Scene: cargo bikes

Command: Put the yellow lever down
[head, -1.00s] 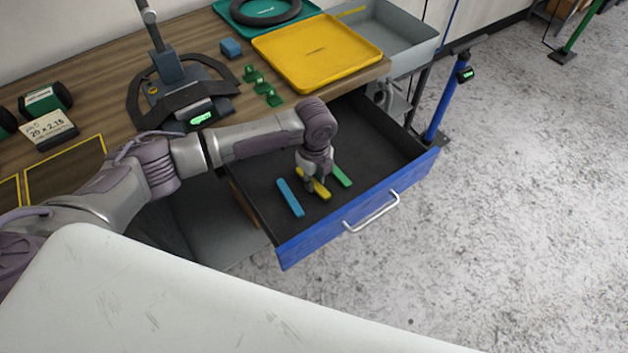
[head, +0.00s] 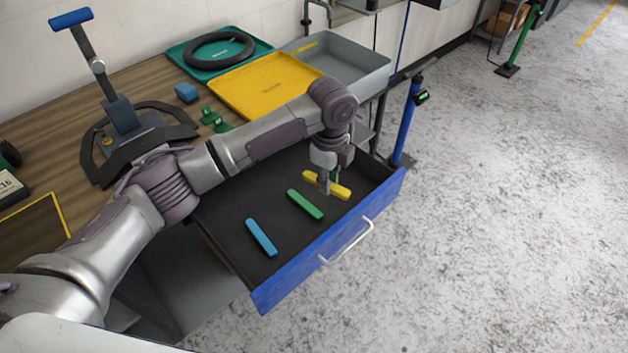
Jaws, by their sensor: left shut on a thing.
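The yellow lever (head: 340,190) is between the fingers of my left gripper (head: 325,186), which is shut on it and points down over the right part of the open drawer (head: 228,214). I cannot tell whether the lever touches the drawer floor or is held just above it. The fingers hide part of its left half. A green lever (head: 305,204) lies on the drawer floor to the left of it, apart from it. A blue lever (head: 261,237) lies further left. My right gripper is not in view.
The drawer's blue front (head: 330,240) has a silver handle (head: 347,243). On the bench behind are a yellow tray (head: 265,85), a grey bin (head: 345,65), small green parts (head: 212,118) and a blue block (head: 186,92). A blue stand (head: 406,125) is right of the drawer.

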